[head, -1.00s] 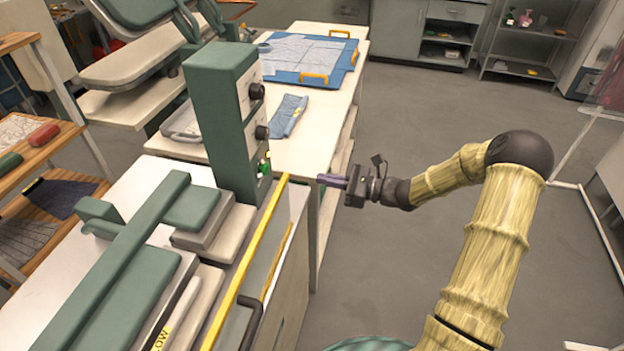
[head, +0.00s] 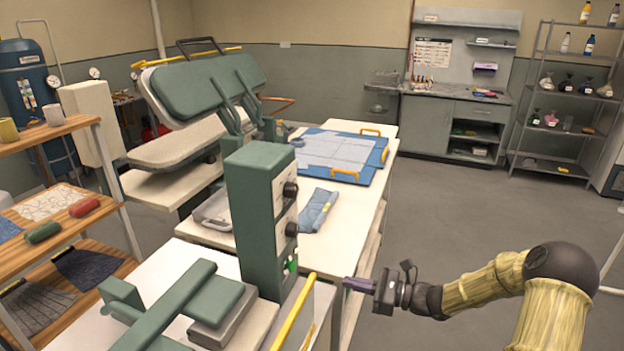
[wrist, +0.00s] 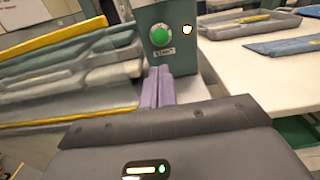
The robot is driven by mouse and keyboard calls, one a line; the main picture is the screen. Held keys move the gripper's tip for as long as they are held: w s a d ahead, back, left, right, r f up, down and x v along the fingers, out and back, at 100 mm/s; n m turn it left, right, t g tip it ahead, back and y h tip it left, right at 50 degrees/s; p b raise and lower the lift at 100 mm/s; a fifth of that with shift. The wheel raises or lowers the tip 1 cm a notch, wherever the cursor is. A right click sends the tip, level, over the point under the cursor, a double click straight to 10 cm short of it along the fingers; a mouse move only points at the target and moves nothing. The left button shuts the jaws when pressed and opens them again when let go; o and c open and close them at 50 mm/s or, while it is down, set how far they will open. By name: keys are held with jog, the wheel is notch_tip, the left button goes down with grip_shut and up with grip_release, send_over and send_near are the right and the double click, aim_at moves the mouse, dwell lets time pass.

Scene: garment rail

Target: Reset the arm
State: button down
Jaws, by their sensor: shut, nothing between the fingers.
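My gripper (head: 360,285) is at the lower right of the head view, its purple fingers pointing left. It is shut and empty. The fingers (wrist: 158,88) also show together in the wrist view, in front of a green control box (wrist: 167,40) with a round green button labelled START. In the head view the green control box (head: 262,215) stands just left of the fingertips, with a gap between. My arm reaches in from the lower right.
A white table (head: 345,215) behind the control box bears a blue folded cloth (head: 318,210) and a blue board with handles (head: 340,155). A green press (head: 205,90) stands at the left. Wooden shelves (head: 60,130) are at far left. The grey floor (head: 470,220) at right is clear.

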jog(key=s+a+f+n+g+h+p, duration=0.1)
jog(key=s+a+f+n+g+h, duration=0.1)
jog(key=s+n+g+h, duration=1)
jog(key=s+d+r+n+t+h+p, duration=0.1)
jog(key=s+d+r+n+t+h, duration=0.4)
jog(key=s+d+r+n+t, duration=0.2)
jog(key=s+d+n+t, duration=0.1)
jog(key=s+n+t, duration=0.1)
jog(key=s, duration=0.1)
jog(key=shift+s+d+r+n, duration=0.3)
jog(key=shift+s, duration=0.1)
jog(key=w+p+v, duration=0.2)
jog(key=p+v, duration=0.6)
jog(key=w+r+p+v, duration=0.1)
jog(key=p+v, duration=0.7)
jog(key=p, duration=0.1)
jog(key=shift+w+r, duration=0.25)
jog(key=shift+w, duration=0.05)
